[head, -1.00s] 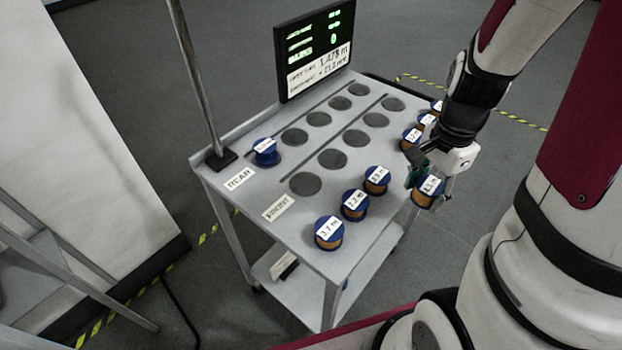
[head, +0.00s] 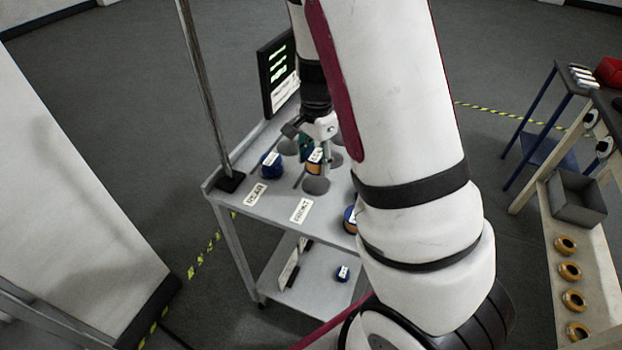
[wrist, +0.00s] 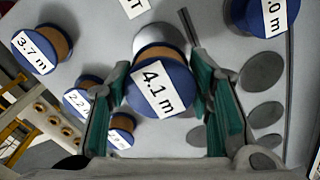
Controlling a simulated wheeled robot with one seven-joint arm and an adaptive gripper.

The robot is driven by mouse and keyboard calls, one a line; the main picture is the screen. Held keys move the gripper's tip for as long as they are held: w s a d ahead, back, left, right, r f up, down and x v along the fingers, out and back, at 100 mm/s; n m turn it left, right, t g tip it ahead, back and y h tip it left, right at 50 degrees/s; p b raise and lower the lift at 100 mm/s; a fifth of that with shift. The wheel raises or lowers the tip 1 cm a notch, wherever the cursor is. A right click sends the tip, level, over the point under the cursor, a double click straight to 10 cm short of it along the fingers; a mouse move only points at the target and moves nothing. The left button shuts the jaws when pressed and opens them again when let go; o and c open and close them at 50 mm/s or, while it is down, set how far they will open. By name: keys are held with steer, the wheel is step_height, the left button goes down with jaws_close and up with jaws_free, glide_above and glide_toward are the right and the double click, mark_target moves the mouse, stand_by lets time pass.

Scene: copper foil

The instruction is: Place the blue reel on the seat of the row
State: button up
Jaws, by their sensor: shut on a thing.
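My gripper (head: 318,162) is shut on a blue reel with a copper-coloured winding (head: 313,167), held above the cart top. In the wrist view this reel (wrist: 160,82) is labelled 4.1 m and sits between the green finger pads of my gripper (wrist: 162,75). A round grey seat (head: 316,186) beside the FRONT label (head: 301,211) shows just below the reel in the head view. In the wrist view a pale round seat (wrist: 160,36) is partly hidden behind the reel. Another blue reel (head: 271,165) stands on the seat beside the REAR label (head: 256,194).
Empty seats (wrist: 262,72) lie to the right in the wrist view. Loose reels, one labelled 3.7 m (wrist: 42,48), stand to the left. A display (head: 278,75) and a metal post (head: 203,90) rise from the cart. My arm hides much of the cart's right side.

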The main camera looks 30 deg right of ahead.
mark_target(316, 185)
steer(key=shift+f, duration=2.95)
steer(key=shift+f+b, duration=0.2)
steer(key=shift+b, duration=0.1)
steer(key=o, duration=1.1)
steer(key=shift+o, duration=0.2)
steer(key=shift+r, duration=0.1)
